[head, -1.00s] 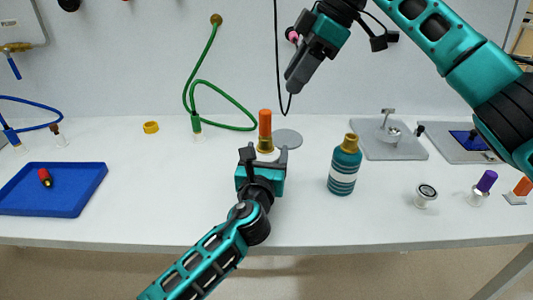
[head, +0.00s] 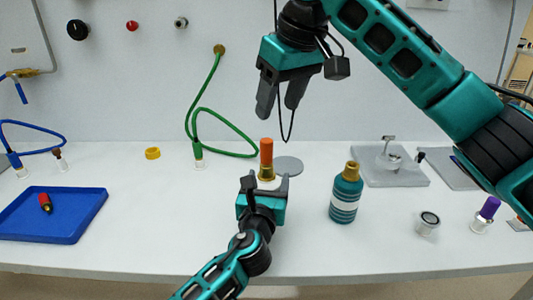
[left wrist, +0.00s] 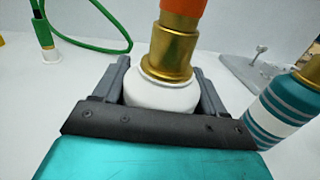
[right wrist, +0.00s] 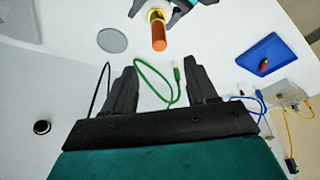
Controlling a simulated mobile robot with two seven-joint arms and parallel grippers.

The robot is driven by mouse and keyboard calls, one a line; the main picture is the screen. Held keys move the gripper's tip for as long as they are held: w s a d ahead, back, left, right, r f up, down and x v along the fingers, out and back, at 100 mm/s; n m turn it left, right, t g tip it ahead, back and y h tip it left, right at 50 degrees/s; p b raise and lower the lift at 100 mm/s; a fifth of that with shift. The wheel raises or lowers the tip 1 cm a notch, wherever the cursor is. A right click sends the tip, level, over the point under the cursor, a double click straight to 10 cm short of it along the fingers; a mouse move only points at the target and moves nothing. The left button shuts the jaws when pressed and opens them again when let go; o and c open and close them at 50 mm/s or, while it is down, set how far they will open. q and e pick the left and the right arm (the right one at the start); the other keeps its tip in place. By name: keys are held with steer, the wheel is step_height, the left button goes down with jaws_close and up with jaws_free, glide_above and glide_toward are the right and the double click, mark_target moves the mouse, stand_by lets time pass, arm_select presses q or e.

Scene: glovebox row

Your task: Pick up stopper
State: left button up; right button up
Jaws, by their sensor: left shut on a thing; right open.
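The orange stopper (head: 266,150) stands upright in the gold neck (head: 266,173) of a small white bottle (left wrist: 162,96). It also shows cut off at the top of the left wrist view (left wrist: 184,6) and in the right wrist view (right wrist: 159,36). My left gripper (head: 263,183) is shut on the white bottle, with one finger on each side of its body below the gold neck. My right gripper (head: 281,104) is open and empty. It points down above the stopper and slightly to its right, clearly apart from it.
A teal bottle (head: 345,195) with a gold neck stands right of the left gripper. A green hose (head: 211,112) hangs at the back. A blue tray (head: 75,230) lies at left. The table between tray and left arm is clear.

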mark_target(267, 141)
steer(key=f, duration=0.1)
steer(key=w+a+f+m, duration=0.1)
steer(key=f, duration=0.1)
steer(key=f+m, duration=0.1)
steer(key=f, duration=0.1)
steer(key=shift+w+a+f+t, duration=0.2)
steer(key=shift+w+a+t, duration=0.1)
steer(key=shift+a+t, duration=0.1)
steer(key=shift+s+d+x, duration=0.1)
steer(key=shift+d+x, duration=0.05)
steer(key=shift+x, duration=1.2)
steer(key=shift+s+d+x, duration=0.1)
steer(key=shift+d+x, duration=0.1)
steer(key=shift+x, duration=1.1)
steer(key=shift+f, duration=0.15)
steer(key=shift+c, duration=0.4)
jaws_close()
